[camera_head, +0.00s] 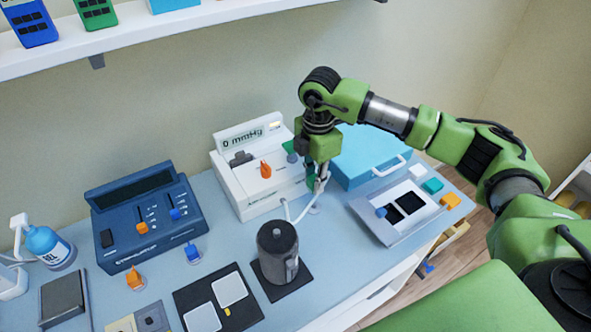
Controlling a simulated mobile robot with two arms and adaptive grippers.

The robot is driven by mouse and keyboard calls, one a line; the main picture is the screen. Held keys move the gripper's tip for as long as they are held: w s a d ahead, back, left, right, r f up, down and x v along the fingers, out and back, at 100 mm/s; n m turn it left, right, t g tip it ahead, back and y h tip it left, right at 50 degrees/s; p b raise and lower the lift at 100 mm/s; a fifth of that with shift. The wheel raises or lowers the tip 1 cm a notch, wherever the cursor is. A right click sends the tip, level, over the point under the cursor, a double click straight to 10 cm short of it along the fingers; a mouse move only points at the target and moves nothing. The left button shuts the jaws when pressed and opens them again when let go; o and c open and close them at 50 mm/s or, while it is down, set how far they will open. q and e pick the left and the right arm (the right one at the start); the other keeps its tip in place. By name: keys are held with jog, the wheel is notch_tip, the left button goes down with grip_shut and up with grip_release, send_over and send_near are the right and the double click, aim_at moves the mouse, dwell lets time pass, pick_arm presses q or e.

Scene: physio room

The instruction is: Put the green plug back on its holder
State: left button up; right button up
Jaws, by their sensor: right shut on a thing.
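My right gripper (320,186) points down in front of the white pressure unit (243,197), whose display reads 0 mmHg. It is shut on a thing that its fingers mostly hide. A dark green part (310,179) shows at the fingers and looks like the green plug, though I cannot see its full shape. A white tube (300,214) runs close under the fingertips. A small pale disc (315,210) lies on the table just below the gripper; I cannot tell whether it is the holder. My left gripper is not in view.
A dark grey mug-like vessel (277,250) stands close in front of the gripper. A light blue case (362,158) and a grey tray (400,214) are to the right. A dark blue console (147,215), an orange plug (134,278) and a blue plug (192,253) are left.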

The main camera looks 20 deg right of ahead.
aim_at(314, 204)
jog(key=shift+d+f, duration=0.2)
jog(key=shift+f, duration=0.05)
jog(key=shift+f+b, duration=0.35)
jog(key=shift+f, duration=0.05)
jog(key=shift+f+b, duration=1.15)
jog(key=shift+f, duration=0.95)
jog(key=shift+f+b, duration=1.05)
jog(key=shift+f, duration=0.1)
jog(key=o, duration=0.9)
